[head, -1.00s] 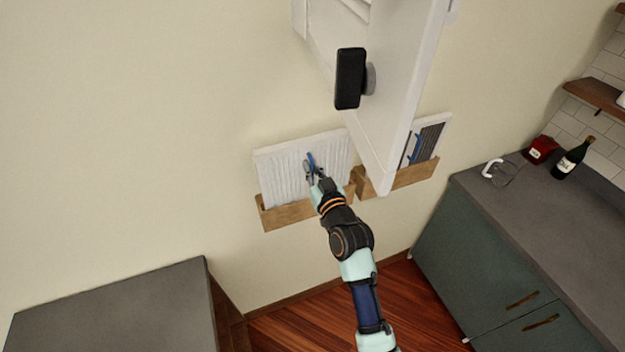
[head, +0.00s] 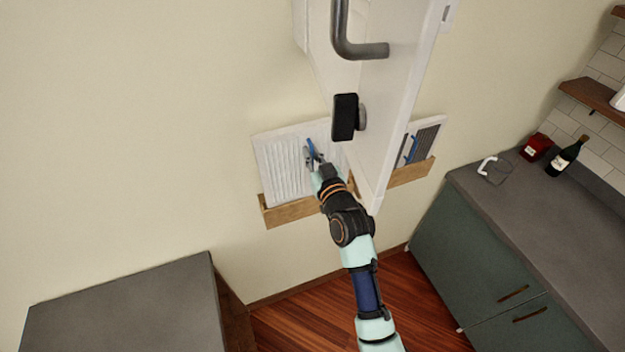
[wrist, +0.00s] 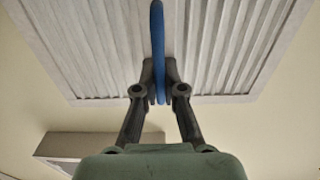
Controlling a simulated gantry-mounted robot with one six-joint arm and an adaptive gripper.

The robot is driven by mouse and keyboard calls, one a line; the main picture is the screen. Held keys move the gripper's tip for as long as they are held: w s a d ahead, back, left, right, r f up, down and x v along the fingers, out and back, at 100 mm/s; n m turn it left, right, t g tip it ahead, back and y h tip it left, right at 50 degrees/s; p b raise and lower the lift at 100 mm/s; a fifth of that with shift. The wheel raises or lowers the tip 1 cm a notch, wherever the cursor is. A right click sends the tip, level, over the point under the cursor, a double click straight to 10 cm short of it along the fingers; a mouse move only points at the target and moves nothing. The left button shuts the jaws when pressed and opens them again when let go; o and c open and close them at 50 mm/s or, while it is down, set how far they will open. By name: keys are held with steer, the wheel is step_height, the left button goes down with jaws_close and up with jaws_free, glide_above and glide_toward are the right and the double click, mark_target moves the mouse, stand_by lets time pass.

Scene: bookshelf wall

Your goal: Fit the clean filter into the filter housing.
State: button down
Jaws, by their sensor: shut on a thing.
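The clean filter (head: 282,168) is a pale pleated panel in a white frame with a blue pull tab (head: 311,148). In the head view it stands upright at the wall, its lower edge at a wooden holder (head: 290,213). My gripper (head: 314,162) is shut on the blue tab. In the wrist view the tab (wrist: 157,40) runs between the fingers (wrist: 159,92), in front of the white pleats (wrist: 100,50). The white filter housing (head: 313,45) is on the wall above, with its door (head: 390,110) swung outward. Its inside is hidden.
A grey pleated filter (head: 427,140) with a blue tab stands in a second holder (head: 412,172) to the right, partly behind the door. A black device (head: 345,117) and grey handle (head: 345,40) stick out from the door near my arm. Counters stand on both sides.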

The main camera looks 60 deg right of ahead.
mark_target(308, 139)
steer(key=shift+r+p, duration=0.95)
steer(key=shift+r, duration=0.55)
steer(key=shift+s+a, duration=0.1)
steer(key=shift+r+p+v, duration=0.2)
steer(key=shift+p+v, duration=0.4)
steer(key=shift+v, duration=0.85)
steer(key=shift+r+p+v, duration=0.25)
steer(key=shift+p+v, duration=0.35)
steer(key=shift+v, duration=0.8)
